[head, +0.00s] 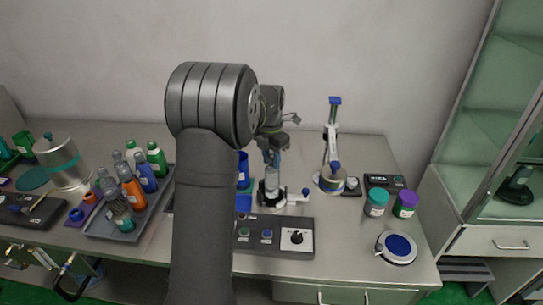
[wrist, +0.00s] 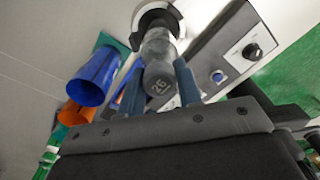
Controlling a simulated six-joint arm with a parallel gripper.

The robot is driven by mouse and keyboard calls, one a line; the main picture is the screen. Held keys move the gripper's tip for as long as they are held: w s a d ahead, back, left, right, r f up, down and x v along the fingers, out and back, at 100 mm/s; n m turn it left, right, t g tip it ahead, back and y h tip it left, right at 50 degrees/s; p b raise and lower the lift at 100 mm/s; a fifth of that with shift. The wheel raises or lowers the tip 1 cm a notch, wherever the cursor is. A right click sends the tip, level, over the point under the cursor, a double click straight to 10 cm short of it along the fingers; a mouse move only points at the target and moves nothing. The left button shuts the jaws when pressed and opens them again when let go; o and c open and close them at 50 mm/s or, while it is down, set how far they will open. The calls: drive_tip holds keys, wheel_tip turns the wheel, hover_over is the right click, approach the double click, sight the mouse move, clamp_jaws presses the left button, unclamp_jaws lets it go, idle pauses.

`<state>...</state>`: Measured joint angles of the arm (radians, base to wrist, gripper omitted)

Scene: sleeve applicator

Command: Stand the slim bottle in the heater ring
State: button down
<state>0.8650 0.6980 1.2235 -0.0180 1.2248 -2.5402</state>
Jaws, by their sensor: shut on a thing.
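In the head view the bottle (head: 271,178) hangs upright below my gripper (head: 271,152). The heater ring (head: 262,194) is directly under or around its lower end, behind the control box. In the wrist view the white-rimmed ring (wrist: 144,17) surrounds the bottle's far end in the picture. I cannot tell whether the bottle's base rests inside it.
The control box (head: 265,248) with a knob lies in front of the ring. A blue cup (wrist: 92,75) and an orange cup (wrist: 74,112) are left of the bottle. A tray (head: 110,236) of several bottles is at left. Jars (head: 376,204) and a blue-topped disc (head: 397,247) are at right.

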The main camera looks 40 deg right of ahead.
drive_tip(key=shift+f, duration=1.05)
drive_tip(key=shift+c, duration=2.3)
unclamp_jaws()
drive_tip(key=shift+r, duration=0.1)
drive_tip(key=shift+r, duration=4.45)
drive_tip(key=shift+f, duration=4)
